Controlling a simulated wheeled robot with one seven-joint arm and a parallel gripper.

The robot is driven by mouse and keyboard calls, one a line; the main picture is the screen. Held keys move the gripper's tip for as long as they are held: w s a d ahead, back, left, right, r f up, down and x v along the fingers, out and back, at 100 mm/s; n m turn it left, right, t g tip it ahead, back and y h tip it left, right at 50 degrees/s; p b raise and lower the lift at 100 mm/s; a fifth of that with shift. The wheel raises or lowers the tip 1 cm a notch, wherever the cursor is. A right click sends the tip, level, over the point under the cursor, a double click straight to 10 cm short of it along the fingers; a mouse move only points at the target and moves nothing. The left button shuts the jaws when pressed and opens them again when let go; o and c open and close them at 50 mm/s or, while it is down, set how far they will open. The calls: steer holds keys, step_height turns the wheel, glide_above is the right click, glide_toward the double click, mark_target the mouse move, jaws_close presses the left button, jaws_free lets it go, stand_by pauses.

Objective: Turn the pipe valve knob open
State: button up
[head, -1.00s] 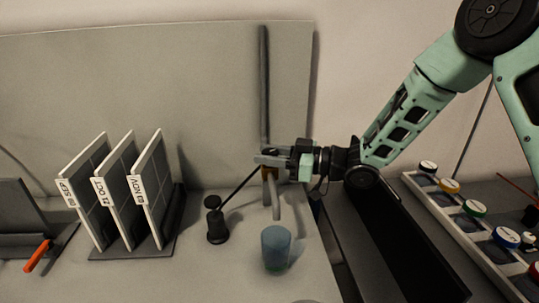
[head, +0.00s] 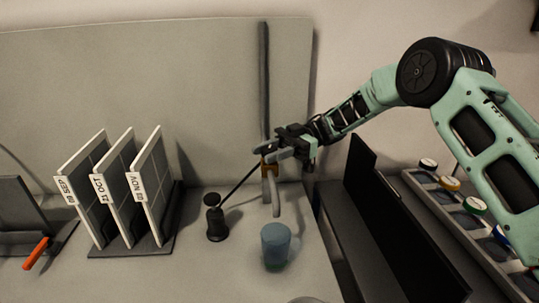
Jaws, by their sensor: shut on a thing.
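A grey vertical pipe (head: 264,80) runs down the back panel to a brass-coloured valve body (head: 268,172), with a grey spout (head: 275,195) below it. My gripper (head: 268,150) reaches in from the right at the valve, just above the brass part. Its fingers are shut on the valve knob, which they mostly hide. How far the knob is turned cannot be told.
A blue cup (head: 276,247) stands below the spout. A black pump-like thing (head: 216,220) stands to the left, with a thin dark line rising toward the valve. Upright panels (head: 112,190) stand further left. A rack with coloured caps (head: 450,183) is at right.

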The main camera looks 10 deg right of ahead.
mark_target(269, 148)
steer(key=shift+n+g+h, duration=0.5)
steer(key=shift+n+g, duration=0.2)
steer(key=shift+g, duration=0.1)
steer(key=shift+r+g, duration=0.1)
steer(key=shift+g, duration=0.2)
steer(key=o, duration=1)
steer(key=shift+c, duration=0.2)
step_height(269, 148, up, 10)
steer(key=shift+b, duration=0.8)
steer(key=shift+o, duration=0.2)
